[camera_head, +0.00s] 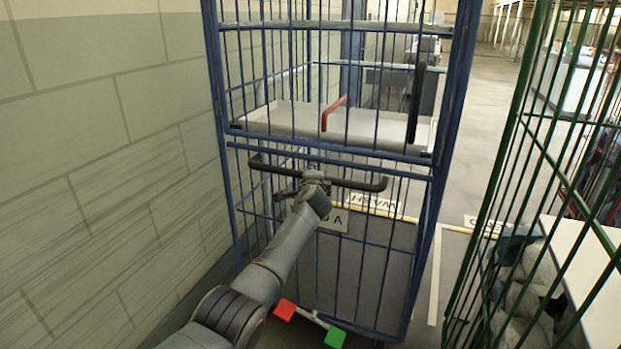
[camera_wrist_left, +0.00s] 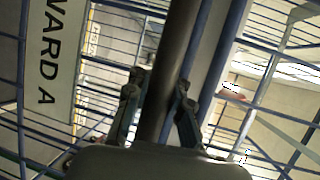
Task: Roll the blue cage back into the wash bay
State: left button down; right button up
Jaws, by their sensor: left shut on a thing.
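The blue cage (camera_head: 330,150) stands upright directly ahead in the head view, close to the wall on the left. A dark horizontal push handle (camera_head: 362,184) crosses its near side. My left gripper (camera_head: 315,180) is at the middle of this handle. In the left wrist view the gripper (camera_wrist_left: 158,103) has its fingers on either side of the dark bar (camera_wrist_left: 172,60), shut on it. A WARD A plate (camera_head: 333,220) hangs on the cage. Floor lettering reading WASH (camera_head: 375,205) shows through and beyond the bars, beside a yellow line. My right gripper is out of view.
A tiled wall (camera_head: 90,150) runs along the left. A green cage (camera_head: 508,165) with grey contents stands close on the right. A narrow strip of floor lies between the cages. Red (camera_head: 284,309) and green (camera_head: 334,337) pads sit low at the blue cage's near side.

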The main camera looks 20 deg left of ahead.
pick_arm(q)
jog(key=shift+d+r, duration=0.15)
jog(key=c, duration=1.2)
grip_release()
jog(key=shift+o, duration=0.2)
jog(key=v, duration=1.2)
